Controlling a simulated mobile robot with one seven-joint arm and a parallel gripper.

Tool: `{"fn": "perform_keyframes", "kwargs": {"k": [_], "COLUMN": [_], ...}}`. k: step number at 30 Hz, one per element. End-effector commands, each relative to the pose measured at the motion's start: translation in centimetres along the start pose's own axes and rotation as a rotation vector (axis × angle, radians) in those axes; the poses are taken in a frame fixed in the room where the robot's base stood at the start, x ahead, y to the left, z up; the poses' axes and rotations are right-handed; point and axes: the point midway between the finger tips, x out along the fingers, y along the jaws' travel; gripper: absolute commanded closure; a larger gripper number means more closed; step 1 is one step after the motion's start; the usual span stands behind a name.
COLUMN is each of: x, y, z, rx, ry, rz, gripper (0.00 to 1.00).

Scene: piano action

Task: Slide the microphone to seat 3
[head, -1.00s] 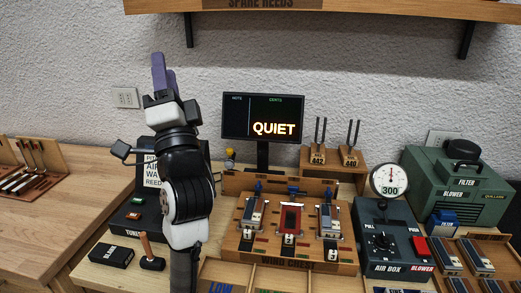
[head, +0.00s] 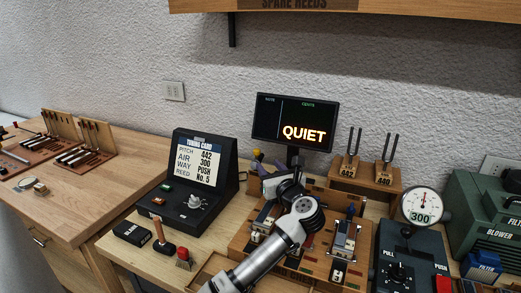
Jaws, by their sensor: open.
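The microphone (head: 257,155), as far as I can tell, is the small yellow-topped thing at the back left of the wooden wind chest (head: 244,247), left of the monitor's stand. It is small and partly hidden. The wind chest holds a row of reed seats. The right one, seat 3 (head: 340,246), holds a grey reed block. My arm covers the middle of the chest and part of the left seat (head: 262,222).
A monitor (head: 295,121) reading QUIET stands behind the chest. Tuning forks (head: 367,158) stand on a block at the back right. A tuning card box (head: 196,180) is on the left. The air box (head: 397,268) and its gauge (head: 421,205) are on the right.

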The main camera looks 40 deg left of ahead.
Motion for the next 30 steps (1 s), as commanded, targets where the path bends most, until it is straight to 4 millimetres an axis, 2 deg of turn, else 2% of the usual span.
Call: {"fn": "perform_keyframes", "kwargs": {"k": [9, 15, 21, 30], "x": [6.5, 9.6, 11.2, 11.5], "y": [0.0, -0.1, -0.1, -0.1], "z": [0.4, 0.2, 0.2, 0.1], "rx": [-0.001, -0.003, -0.004, -0.005], "ry": [0.0, 0.0, -0.001, 0.0], "rz": [0.001, 0.0, -0.002, -0.002], "gripper": [0.59, 0.59, 0.59, 0.59]}}
